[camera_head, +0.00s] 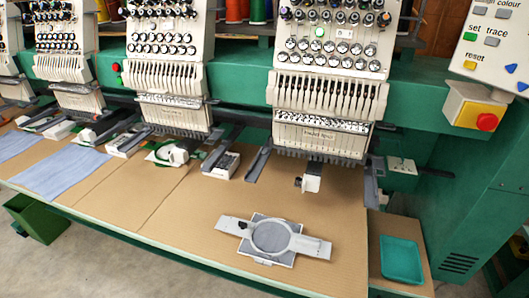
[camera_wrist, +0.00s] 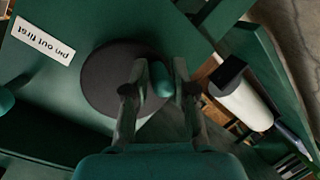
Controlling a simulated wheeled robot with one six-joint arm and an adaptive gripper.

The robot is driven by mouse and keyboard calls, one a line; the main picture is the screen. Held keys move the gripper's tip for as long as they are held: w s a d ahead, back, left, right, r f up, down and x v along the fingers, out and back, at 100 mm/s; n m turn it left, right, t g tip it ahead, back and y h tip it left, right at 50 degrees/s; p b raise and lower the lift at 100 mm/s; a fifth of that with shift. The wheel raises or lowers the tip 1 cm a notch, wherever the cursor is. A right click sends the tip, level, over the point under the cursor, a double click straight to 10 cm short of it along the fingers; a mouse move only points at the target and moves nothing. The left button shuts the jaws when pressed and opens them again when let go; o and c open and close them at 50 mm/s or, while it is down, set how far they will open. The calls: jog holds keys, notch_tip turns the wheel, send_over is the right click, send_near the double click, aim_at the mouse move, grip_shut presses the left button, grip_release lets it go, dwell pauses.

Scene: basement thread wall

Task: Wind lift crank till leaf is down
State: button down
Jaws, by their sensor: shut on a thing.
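In the wrist view my gripper (camera_wrist: 158,88) has its two fingers on either side of a rounded green knob (camera_wrist: 162,78), shut on it. The knob looks like the crank's handle; the crank arm itself is hidden or too dark to make out. Behind the fingers is a dark round disc (camera_wrist: 100,80) on a green panel (camera_wrist: 60,95). A white label (camera_wrist: 44,41) on the panel reads "pin out first". No pin can be made out. The head view shows neither my gripper nor the crank, and I cannot tell which part is the leaf.
A white cylinder with a dark end (camera_wrist: 242,100) lies close right of my gripper. The head view shows embroidery heads (camera_head: 325,80) over a brown table (camera_head: 190,215), a grey hoop (camera_head: 270,238), a teal tray (camera_head: 402,262) and a red stop button (camera_head: 487,122).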

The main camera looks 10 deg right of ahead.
jog(key=shift+s+d+f, duration=0.15)
jog(key=shift+s+f, duration=0.15)
jog(key=shift+s, duration=0.05)
jog(key=d, duration=0.1)
jog(key=s+d+r, duration=0.1)
jog(key=d+r, duration=0.1)
jog(key=shift+s+d, duration=0.25)
jog(key=shift+d, duration=0.05)
